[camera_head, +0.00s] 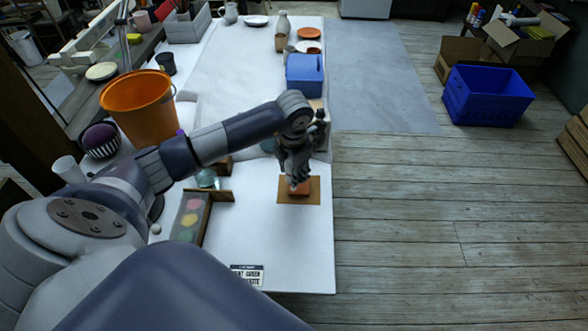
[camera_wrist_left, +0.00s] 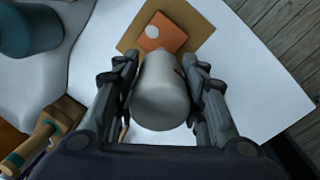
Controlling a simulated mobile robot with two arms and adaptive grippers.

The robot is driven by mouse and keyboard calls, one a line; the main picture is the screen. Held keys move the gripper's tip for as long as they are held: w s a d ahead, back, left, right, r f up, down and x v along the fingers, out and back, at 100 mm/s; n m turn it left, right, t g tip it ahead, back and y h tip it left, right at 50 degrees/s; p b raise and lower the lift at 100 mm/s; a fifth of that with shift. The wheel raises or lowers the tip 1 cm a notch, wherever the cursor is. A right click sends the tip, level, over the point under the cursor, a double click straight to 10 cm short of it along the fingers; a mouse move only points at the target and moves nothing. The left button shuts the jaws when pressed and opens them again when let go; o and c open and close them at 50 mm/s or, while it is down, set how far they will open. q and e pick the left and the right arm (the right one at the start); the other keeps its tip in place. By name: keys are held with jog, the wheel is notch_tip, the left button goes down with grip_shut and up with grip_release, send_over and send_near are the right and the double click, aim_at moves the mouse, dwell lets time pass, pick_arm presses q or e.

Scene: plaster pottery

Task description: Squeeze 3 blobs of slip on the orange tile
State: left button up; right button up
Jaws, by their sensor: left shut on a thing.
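The orange tile (camera_head: 300,188) lies on a brown board (camera_head: 313,198) near the right edge of the white table. In the left wrist view, the orange tile (camera_wrist_left: 168,36) shows one round white blob (camera_wrist_left: 152,31) on its surface, and the brown board (camera_wrist_left: 198,18) shows around it. My left gripper (camera_head: 295,174) is above the tile. In the left wrist view, my left gripper (camera_wrist_left: 163,82) is shut on a pale grey squeeze bottle (camera_wrist_left: 161,95). The bottle's far end points toward the tile and hides part of it. My right gripper is not in view.
A panel with red, yellow and green spots (camera_head: 190,220) stands left of the tile. A printed card (camera_head: 247,274) lies at the front. A teal vessel (camera_wrist_left: 30,28) shows in the left wrist view. An orange bucket (camera_head: 140,108) and blue box (camera_head: 305,74) stand farther back.

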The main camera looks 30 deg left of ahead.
pick_arm(q)
jog(key=shift+r+p, duration=1.25)
jog(key=shift+r, duration=0.85)
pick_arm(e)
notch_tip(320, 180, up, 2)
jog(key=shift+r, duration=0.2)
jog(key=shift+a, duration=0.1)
